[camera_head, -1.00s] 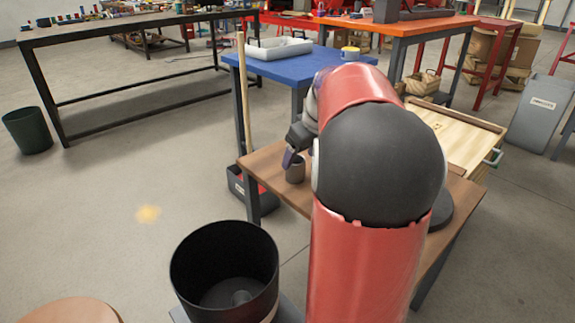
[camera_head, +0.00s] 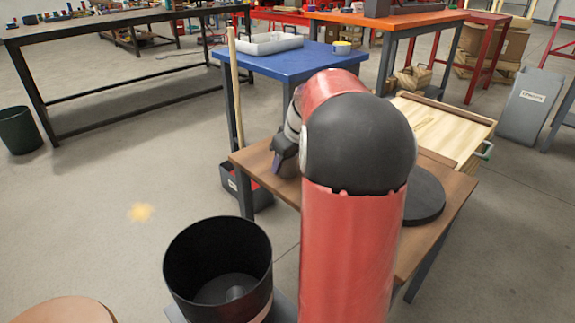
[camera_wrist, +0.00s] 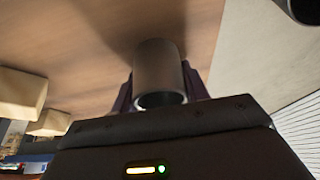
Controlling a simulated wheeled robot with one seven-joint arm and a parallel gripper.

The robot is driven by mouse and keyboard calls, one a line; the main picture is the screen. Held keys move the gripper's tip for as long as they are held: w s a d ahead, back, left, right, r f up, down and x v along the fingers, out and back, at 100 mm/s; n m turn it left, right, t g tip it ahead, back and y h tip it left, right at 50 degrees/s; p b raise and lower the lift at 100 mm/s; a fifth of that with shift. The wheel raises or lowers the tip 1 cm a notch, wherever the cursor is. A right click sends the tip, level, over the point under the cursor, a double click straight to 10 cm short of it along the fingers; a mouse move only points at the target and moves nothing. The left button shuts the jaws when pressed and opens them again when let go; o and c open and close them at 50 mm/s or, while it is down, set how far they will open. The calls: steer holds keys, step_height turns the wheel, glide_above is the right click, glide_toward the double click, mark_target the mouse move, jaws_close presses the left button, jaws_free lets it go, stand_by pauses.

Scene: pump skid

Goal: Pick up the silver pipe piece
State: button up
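The silver pipe piece (camera_wrist: 160,70) is a short grey tube in the middle of the wrist view, with its open end toward the camera. It is at the brown wooden tabletop (camera_wrist: 75,35); whether it touches the top is unclear. My gripper (camera_wrist: 160,92) has one dark purple finger on each side of the pipe. The fingers lie close against its outline, but I cannot tell whether they press on it. In the head view my gripper (camera_head: 284,158) is low over the left part of the wooden table (camera_head: 250,160), and the pipe is not distinguishable there.
A black bin (camera_head: 218,262) stands in front of the table. A blue table (camera_head: 290,62) with a grey tray (camera_head: 262,44) is behind. A dark round disc (camera_head: 426,197) lies on the wooden table's right. A wooden drawer (camera_head: 440,128) is beyond.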

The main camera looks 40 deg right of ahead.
steer(key=shift+c, duration=1.3)
steer(key=shift+r, duration=0.2)
step_height(320, 180, up, 20)
steer(key=p, duration=0.3)
steer(key=shift+f, duration=0.15)
